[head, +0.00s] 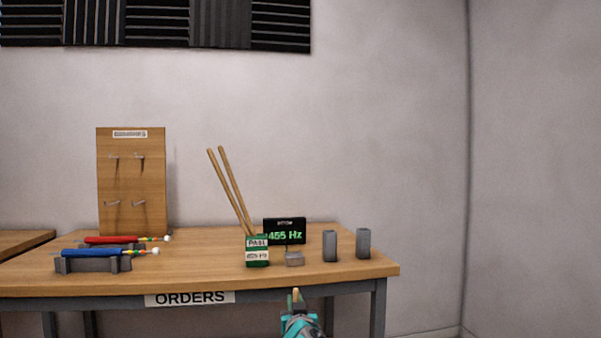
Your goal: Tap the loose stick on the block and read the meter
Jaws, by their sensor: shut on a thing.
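My gripper (297,303) is at the bottom, in front of the table's front edge. It is shut on a light wooden stick (295,294), of which only a short end shows above the jaws. Behind the block stands a black meter (284,225) with green digits that look like 455 Hz. A green box partly covers the meter's lower left. Two wooden sticks (230,185) stand tilted in that green box (257,260), which bears a white label too small to read surely.
The table (200,270) is clear between cradles and green box.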

